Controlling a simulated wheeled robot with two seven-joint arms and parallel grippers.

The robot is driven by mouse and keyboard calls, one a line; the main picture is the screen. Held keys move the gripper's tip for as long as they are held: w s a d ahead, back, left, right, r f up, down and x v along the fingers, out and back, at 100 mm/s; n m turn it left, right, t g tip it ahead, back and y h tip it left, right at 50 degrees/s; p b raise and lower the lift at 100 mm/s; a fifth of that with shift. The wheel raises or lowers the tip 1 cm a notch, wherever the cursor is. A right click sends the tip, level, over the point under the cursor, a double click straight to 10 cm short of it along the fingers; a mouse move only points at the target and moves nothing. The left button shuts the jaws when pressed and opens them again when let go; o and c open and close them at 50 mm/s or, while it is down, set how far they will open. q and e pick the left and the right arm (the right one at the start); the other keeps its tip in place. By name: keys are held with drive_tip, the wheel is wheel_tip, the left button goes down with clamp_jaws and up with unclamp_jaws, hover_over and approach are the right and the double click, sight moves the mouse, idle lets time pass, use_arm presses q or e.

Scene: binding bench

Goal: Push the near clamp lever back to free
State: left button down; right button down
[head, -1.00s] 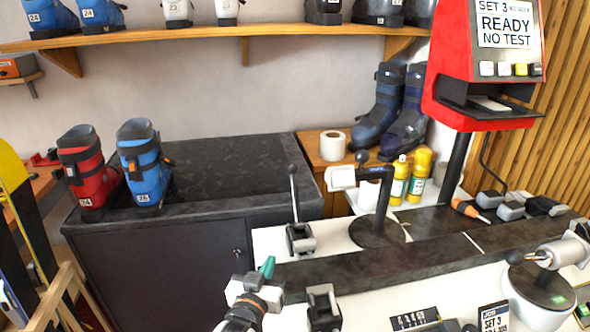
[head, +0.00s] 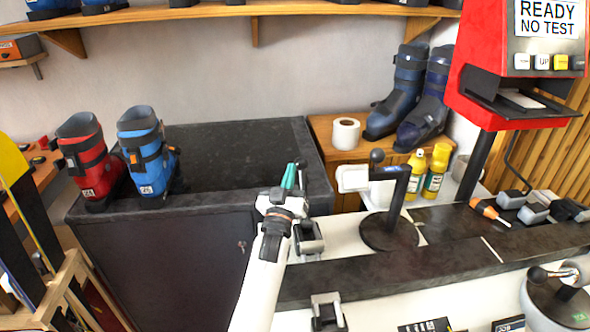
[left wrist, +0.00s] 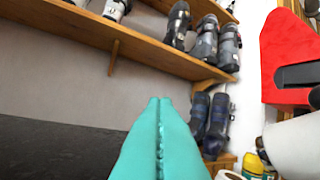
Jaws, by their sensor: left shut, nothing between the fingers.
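My left gripper (head: 290,177) has teal fingers, pressed together and empty. It is raised above the back of the bench, in front of the dark cabinet top. The shut fingers also fill the lower middle of the left wrist view (left wrist: 158,135). The farther clamp (head: 309,240) sits just right of my left wrist, partly covered by it. Its upright lever is mostly hidden behind the gripper; I cannot tell whether they touch. The nearer clamp (head: 327,312) is at the bottom edge, its lever not visible. My right gripper is not in view.
A red machine (head: 475,70) stands farther right. Red (head: 86,160) and blue (head: 147,157) boots stand on the dark cabinet (head: 160,262). A paper roll (head: 345,134) and yellow bottles (head: 437,170) are behind the bench.

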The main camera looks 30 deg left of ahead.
use_arm(q)
drive_tip(key=w+f, duration=0.1)
drive_tip(key=w, duration=0.2)
drive_tip(key=shift+a+f, duration=0.1)
drive_tip(key=shift+f, duration=0.25)
drive_tip(key=w+a+f, duration=0.1)
drive_tip(key=w+a+f+g, duration=0.1)
drive_tip(key=shift+w+n+g, duration=0.3)
drive_tip(key=shift+w+n, duration=0.05)
drive_tip(key=shift+n, duration=0.05)
drive_tip(key=shift+s+r, duration=0.1)
